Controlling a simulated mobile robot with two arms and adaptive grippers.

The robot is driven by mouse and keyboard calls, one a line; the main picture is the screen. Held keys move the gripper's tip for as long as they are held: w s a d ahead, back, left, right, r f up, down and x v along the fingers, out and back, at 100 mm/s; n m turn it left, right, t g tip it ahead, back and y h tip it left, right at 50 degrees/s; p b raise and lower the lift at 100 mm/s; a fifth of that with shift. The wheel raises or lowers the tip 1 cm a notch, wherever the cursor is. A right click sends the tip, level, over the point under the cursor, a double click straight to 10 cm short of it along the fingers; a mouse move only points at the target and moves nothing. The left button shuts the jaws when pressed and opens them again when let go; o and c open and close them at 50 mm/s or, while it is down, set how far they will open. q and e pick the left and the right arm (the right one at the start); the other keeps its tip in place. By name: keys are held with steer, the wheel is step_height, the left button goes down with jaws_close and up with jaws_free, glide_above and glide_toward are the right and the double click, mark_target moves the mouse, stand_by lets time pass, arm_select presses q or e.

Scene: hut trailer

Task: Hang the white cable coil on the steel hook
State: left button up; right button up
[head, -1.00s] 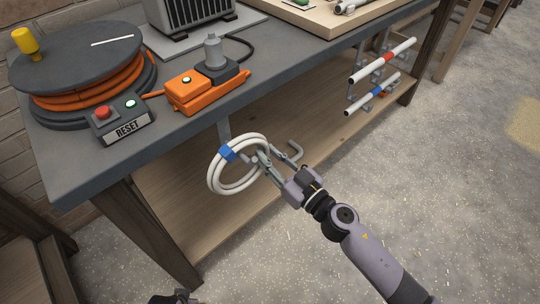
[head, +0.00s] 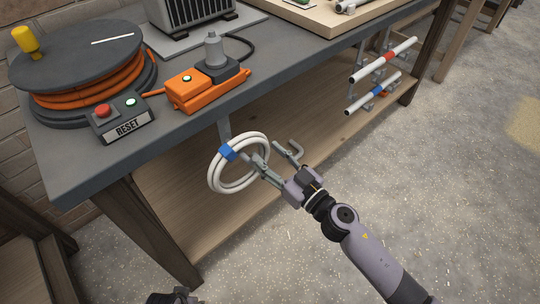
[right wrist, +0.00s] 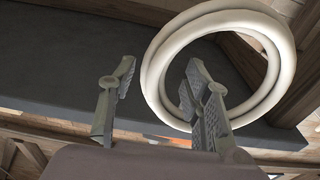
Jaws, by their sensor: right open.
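The white cable coil (head: 214,176) with its blue tie (head: 227,152) is in front of the bench edge, around the line of the steel hook (head: 224,130). The coil seems to hang on the hook, but the contact is hidden. My right gripper (head: 270,155) is open at the coil's right side. In the right wrist view the coil (right wrist: 152,82) has one finger in front of its opening and the other left of it. My left gripper (head: 173,297) barely shows at the bottom edge.
On the bench (head: 75,165) stand an orange cable reel (head: 85,80), a RESET box (head: 123,127) and an orange socket block (head: 205,90). A wooden shelf (head: 190,215) lies below.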

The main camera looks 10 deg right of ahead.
steer(key=shift+f, duration=0.1)
steer(key=v, duration=1.2)
stand_by(0.5)
